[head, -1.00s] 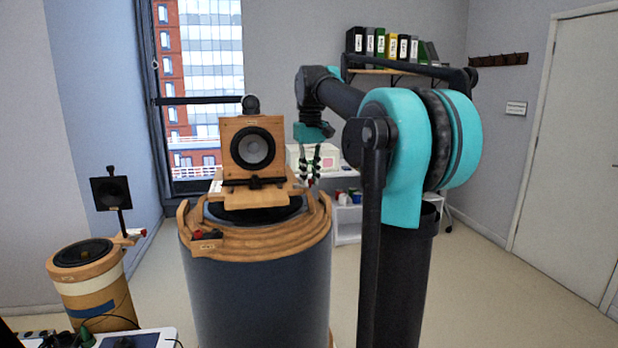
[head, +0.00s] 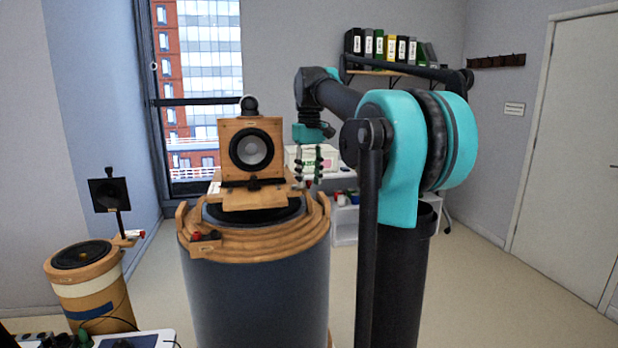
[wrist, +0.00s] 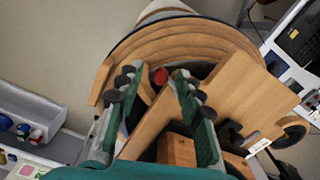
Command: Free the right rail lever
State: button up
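The right rail lever shows as a small red knob (wrist: 158,76) between my fingertips in the wrist view. In the head view a small red spot (head: 308,184) shows just under my fingertips, at the right side of the wooden stand top. My gripper (head: 308,177) points down there with its fingers apart; it is open and empty, also in the wrist view (wrist: 154,80). The knob looks apart from both fingers; its exact depth is hard to tell. The speaker box (head: 252,150) stands upright on a wooden board (head: 245,200) left of my gripper.
The round stand (head: 255,290) has a stepped wooden rim (head: 270,245). Another red-knobbed part (head: 197,236) sits at its front left. A smaller drum (head: 90,290) with a black panel (head: 108,191) stands at the left. A white shelf (head: 345,215) is behind my arm.

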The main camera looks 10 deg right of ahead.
aim_at(309, 180)
notch_tip(309, 180, up, 12)
dwell(0.7)
